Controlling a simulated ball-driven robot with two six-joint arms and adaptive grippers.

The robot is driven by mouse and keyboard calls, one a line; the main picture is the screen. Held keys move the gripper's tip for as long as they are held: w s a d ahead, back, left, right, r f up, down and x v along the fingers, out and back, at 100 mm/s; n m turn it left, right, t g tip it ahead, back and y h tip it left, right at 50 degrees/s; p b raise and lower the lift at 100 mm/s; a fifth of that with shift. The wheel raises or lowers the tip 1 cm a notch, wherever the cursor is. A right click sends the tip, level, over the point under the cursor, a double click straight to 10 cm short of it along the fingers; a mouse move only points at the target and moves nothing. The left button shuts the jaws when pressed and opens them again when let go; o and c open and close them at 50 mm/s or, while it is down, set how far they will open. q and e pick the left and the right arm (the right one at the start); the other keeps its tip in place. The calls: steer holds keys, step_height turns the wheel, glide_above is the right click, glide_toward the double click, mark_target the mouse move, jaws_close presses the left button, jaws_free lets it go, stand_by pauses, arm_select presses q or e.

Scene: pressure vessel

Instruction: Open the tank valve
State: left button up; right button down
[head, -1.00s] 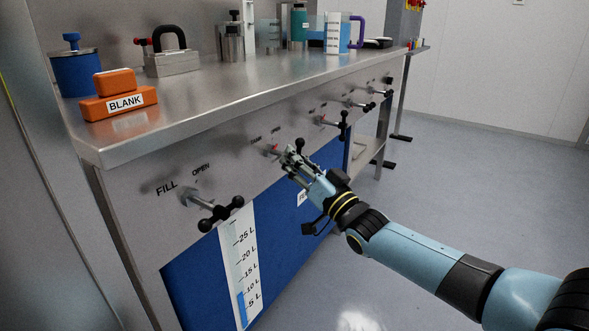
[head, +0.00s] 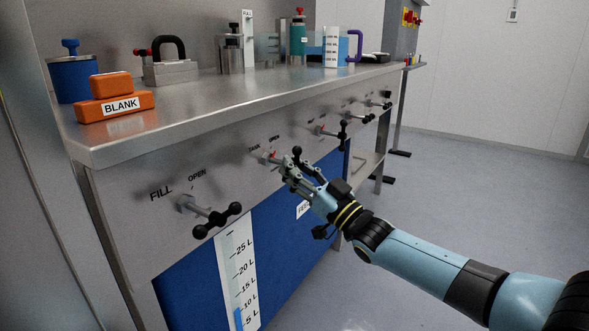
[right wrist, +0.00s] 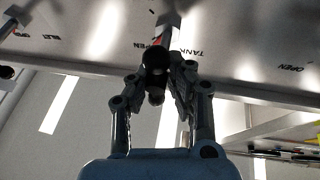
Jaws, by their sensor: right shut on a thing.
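The tank valve (head: 268,160) sits on the steel front panel, second from the left, with a red mark by its stem. Its black-knobbed handle (head: 297,150) sticks out from the panel. In the right wrist view the TANK label (right wrist: 190,53) and the handle's dark knob (right wrist: 155,60) show. My right gripper (head: 294,172) is at this handle, shut on it, with a finger on each side in the wrist view (right wrist: 156,84). The fingers hide part of the handle. My left gripper is not in view.
The FILL valve (head: 210,213) is to the left, and more valves (head: 335,131) line the panel to the right. A blue tank front with a litre scale (head: 238,270) is below. The bench top (head: 190,105) overhangs the panel. Open floor (head: 470,200) lies to the right.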

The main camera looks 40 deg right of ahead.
steer(key=shift+d, duration=0.25)
steer(key=c, duration=1.7)
jaws_free()
steer(key=o, duration=0.4)
steer(key=shift+d+f, duration=0.1)
steer(key=shift+d, duration=0.1)
steer(key=shift+c, duration=0.2)
steer(key=shift+a, duration=0.1)
steer(key=shift+s+f, duration=0.15)
steer(key=shift+s, duration=0.2)
steer(key=v, duration=1.1)
steer(key=shift+s, duration=0.15)
